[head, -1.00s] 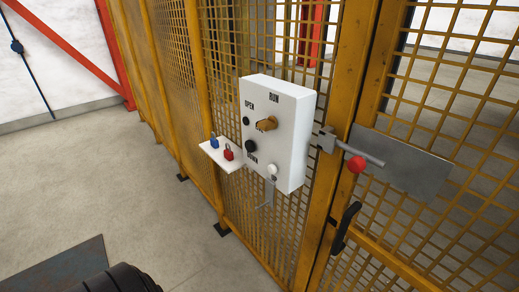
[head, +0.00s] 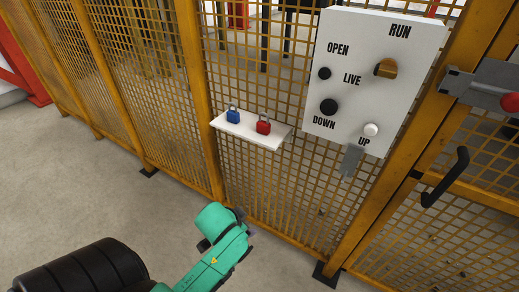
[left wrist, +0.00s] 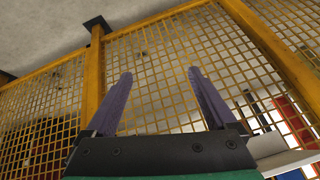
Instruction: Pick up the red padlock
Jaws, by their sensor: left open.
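The red padlock (head: 263,125) stands on a small white shelf (head: 262,138) fixed to the yellow mesh fence in the head view. A blue padlock (head: 233,115) stands to its left on the same shelf. My left arm, green and black, reaches in low, below and left of the shelf. My left gripper (left wrist: 158,100) shows in the left wrist view with two purple fingers spread apart and nothing between them; mesh fence lies beyond. Neither padlock can be made out in the wrist view. My right gripper is not in view.
A white control box (head: 366,90) with knobs and buttons hangs right of the shelf, with a grey hook-like tab (head: 351,160) below it. A latch with a red knob (head: 511,102) and a black door handle (head: 447,178) are at the right. The floor left of the fence is clear.

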